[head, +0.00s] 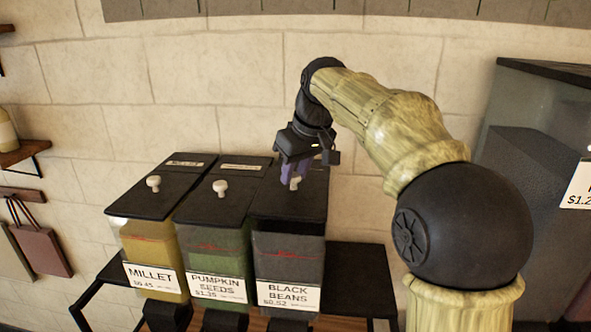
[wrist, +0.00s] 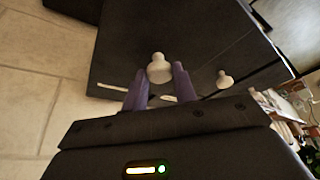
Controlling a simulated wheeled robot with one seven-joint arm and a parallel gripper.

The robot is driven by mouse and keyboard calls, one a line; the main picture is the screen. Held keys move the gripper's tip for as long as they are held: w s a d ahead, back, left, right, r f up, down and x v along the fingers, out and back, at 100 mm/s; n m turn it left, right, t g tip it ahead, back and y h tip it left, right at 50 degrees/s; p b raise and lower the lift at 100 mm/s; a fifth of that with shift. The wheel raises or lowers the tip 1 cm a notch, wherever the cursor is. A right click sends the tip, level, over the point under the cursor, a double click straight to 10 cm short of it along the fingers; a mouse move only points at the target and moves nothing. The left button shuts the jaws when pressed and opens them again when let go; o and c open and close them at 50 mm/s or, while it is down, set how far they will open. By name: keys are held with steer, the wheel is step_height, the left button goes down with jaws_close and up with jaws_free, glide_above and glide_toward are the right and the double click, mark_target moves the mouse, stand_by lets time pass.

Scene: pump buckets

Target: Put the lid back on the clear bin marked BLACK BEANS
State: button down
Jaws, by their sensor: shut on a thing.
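The clear bin marked BLACK BEANS (head: 288,262) stands at the right end of a row of three, its label facing front. Its black lid (head: 283,206) lies over the top of the bin; I cannot tell whether it sits fully down. The lid's pale knob (wrist: 158,67) is between my fingertips. My gripper (head: 293,178) points down from above and is shut on that knob. It also shows in the wrist view (wrist: 160,82), with purple fingers on both sides of the knob. The gripper hides part of the lid's back.
The PUMPKIN SEEDS bin (head: 209,252) stands close on the left, its lid knob (head: 220,187) upright. The MILLET bin (head: 150,250) is beyond it. A dark shelf surface (head: 350,280) is bare on the right. A large dark bin (head: 530,160) stands at far right.

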mark_target(298, 178)
steer(key=shift+f+b, duration=0.4)
steer(key=shift+f, duration=0.45)
steer(key=shift+f, duration=0.65)
stand_by(2.2)
steer(key=c, duration=0.6)
jaws_free()
steer(key=shift+o, duration=0.2)
steer(key=shift+r+p, duration=3.35)
steer(key=shift+r, duration=0.2)
steer(key=shift+s, duration=0.1)
